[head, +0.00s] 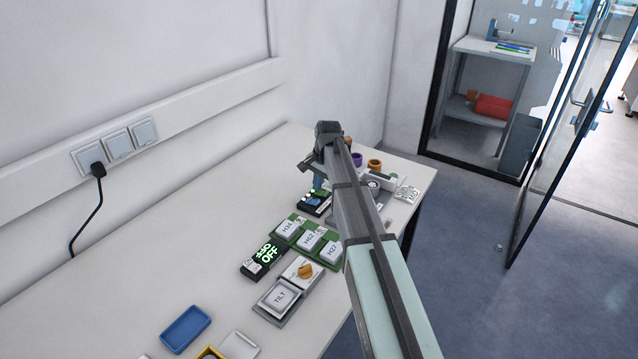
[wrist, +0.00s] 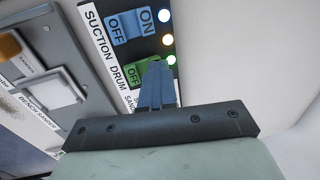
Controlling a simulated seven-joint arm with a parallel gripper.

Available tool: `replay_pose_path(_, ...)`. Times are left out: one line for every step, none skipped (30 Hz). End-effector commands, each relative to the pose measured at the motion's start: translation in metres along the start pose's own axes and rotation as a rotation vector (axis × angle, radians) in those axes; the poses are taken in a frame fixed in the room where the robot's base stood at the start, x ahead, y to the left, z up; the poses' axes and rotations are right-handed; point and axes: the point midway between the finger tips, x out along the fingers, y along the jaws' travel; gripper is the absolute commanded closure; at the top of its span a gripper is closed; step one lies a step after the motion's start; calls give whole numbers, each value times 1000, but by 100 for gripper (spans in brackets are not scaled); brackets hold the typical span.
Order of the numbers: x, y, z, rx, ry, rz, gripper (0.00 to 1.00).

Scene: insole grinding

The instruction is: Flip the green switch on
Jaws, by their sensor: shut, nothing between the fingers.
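The green switch (wrist: 132,76) is on a black panel in the wrist view, below a blue switch (wrist: 130,25). Its left part with the word OFF shows; my fingers cover its right part. My gripper (wrist: 156,66) is shut and empty, with the fingertips over the right side of the green switch. I cannot tell whether they touch it. In the head view, my gripper (head: 318,183) points down at the black switch box (head: 313,204) on the table; the green switch is hard to make out there.
A grey panel (wrist: 72,62) with an orange and a white button lies left of the switches in the wrist view. In the head view, white key blocks (head: 310,240), a black OFF display (head: 263,259) and a blue tray (head: 185,328) stand on the white table (head: 130,300).

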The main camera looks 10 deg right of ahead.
Motion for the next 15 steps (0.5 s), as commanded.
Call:
replay_pose_path(1, 1, 0, 0, -1, 4, 100)
replay_pose_path(1, 2, 0, 0, -1, 4, 100)
replay_pose_path(1, 2, 0, 0, -1, 4, 100)
replay_pose_path(1, 2, 0, 0, -1, 4, 100)
replay_pose_path(1, 2, 0, 0, -1, 4, 100)
replay_pose_path(1, 3, 0, 0, -1, 5, 100)
replay_pose_path(0, 4, 0, 0, -1, 5, 100)
replay_pose_path(0, 5, 0, 1, -1, 5, 100)
replay_pose_path(0, 6, 0, 1, -1, 6, 100)
replay_pose_path(-1, 8, 1, 1, -1, 6, 100)
replay_pose_path(-1, 9, 1, 1, -1, 7, 100)
replay_pose_path(-2, 11, 1, 1, -1, 8, 100)
replay_pose_path(-2, 12, 1, 1, -1, 8, 100)
replay_pose_path(-3, 13, 1, 1, -1, 8, 100)
replay_pose_path(-3, 15, 1, 1, -2, 9, 100)
